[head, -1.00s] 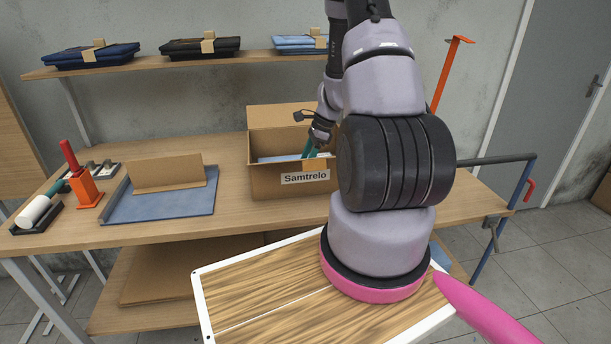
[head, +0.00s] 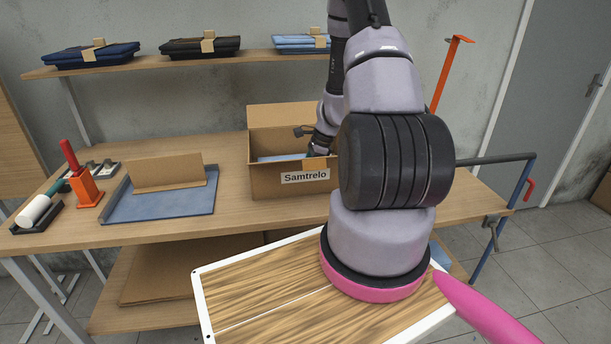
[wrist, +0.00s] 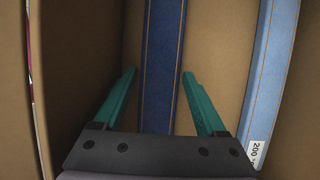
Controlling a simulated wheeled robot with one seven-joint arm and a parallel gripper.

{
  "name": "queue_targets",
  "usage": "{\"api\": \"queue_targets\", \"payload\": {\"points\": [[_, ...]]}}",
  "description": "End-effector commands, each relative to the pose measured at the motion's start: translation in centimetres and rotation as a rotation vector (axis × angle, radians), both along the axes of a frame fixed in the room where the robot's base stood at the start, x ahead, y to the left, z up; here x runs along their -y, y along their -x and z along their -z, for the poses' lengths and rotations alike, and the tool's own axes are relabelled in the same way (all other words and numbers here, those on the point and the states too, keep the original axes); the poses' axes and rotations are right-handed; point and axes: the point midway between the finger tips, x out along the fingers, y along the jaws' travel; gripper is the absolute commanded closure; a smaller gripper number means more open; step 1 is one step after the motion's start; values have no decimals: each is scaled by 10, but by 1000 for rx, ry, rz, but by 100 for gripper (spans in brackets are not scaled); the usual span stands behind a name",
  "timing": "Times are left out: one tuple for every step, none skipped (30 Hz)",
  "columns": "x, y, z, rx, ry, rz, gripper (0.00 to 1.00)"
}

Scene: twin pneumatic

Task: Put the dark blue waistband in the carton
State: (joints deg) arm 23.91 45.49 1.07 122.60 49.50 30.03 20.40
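The open carton (head: 265,183), labelled Samtrelo, stands on the workbench. My gripper reaches down into it, and its fingers are hidden in the head view by the carton wall and my arm. In the wrist view, my gripper (wrist: 159,74) is open, with one teal finger on each side of the dark blue waistband (wrist: 163,45). Gaps show between the band and both fingers. The waistband, with orange stitching, lies inside the carton. A lighter blue strip (wrist: 270,75) with a white label lies to its right.
The carton's walls (wrist: 75,60) are close around my gripper. A blue mat (head: 155,205) with a cardboard piece (head: 168,172), an orange holder (head: 87,191) and a white roller (head: 35,209) are at the left. Folded garments lie on the shelf (head: 255,55) above.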

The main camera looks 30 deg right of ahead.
Motion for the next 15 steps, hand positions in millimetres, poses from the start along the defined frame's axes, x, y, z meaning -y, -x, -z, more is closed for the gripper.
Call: {"api": "queue_targets", "payload": {"points": [[0,0,0,0,0,0,26],[0,0,0,0,0,0,26],[0,0,0,0,0,0,26],[0,0,0,0,0,0,26],[0,0,-1,0,0,0,26],[0,0,-3,0,1,-1,26],[1,0,-5,1,1,-1,26],[2,0,-8,1,1,-1,26],[4,0,-13,2,2,-1,26],[6,1,-17,3,2,-1,26],[8,1,-22,3,2,-2,26],[11,2,-30,4,3,0,26],[13,3,-36,3,3,-2,26],[15,3,-42,4,2,-1,26],[19,4,-51,4,2,0,26]]}}
